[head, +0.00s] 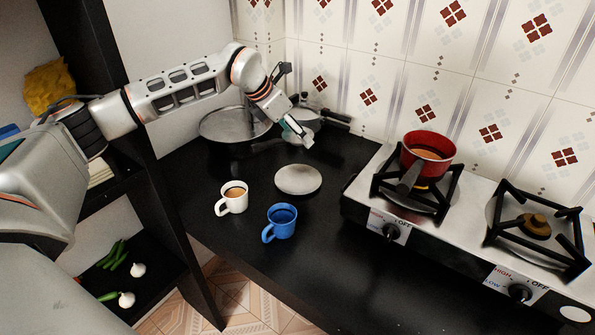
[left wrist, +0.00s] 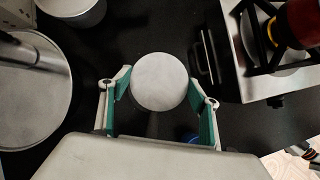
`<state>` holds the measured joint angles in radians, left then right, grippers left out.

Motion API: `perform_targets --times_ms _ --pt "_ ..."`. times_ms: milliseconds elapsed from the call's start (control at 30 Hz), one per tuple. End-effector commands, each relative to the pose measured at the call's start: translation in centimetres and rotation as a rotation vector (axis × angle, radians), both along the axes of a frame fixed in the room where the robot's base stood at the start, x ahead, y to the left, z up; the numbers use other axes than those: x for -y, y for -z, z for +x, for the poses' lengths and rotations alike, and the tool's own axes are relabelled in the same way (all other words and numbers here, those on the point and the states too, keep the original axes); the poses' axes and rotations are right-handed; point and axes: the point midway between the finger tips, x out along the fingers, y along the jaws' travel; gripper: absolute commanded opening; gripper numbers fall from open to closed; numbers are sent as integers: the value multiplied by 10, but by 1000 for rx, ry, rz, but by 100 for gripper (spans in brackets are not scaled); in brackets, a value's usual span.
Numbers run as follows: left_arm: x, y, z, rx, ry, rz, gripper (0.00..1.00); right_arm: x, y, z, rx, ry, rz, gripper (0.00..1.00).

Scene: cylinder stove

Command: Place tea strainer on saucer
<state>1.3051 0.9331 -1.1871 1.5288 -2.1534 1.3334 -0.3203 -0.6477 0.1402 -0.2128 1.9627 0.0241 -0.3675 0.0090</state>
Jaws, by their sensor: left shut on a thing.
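The pale grey round saucer (head: 298,179) lies flat and bare on the black counter, behind the mugs. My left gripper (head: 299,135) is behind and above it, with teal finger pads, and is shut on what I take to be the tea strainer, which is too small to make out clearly.
A white mug (head: 233,198) and a blue mug (head: 281,222) stand in front of the saucer. A wide metal pan (head: 222,124) is at the back left. A stove (head: 470,220) with a red pot (head: 428,150) stands at the right. The front counter is clear.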

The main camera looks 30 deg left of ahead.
Motion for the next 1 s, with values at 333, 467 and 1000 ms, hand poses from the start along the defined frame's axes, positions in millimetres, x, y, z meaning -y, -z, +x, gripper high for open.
perform_targets --times_ms 333,467,1000 --pt "0 77 0 -1 -1 0 37 0 5 -2 -5 0 0 35" --pt "0 87 1 1 -1 0 37 0 5 -2 -5 0 0 35" --pt "0 131 0 2 -1 -1 37 0 7 -2 -7 1 0 35"
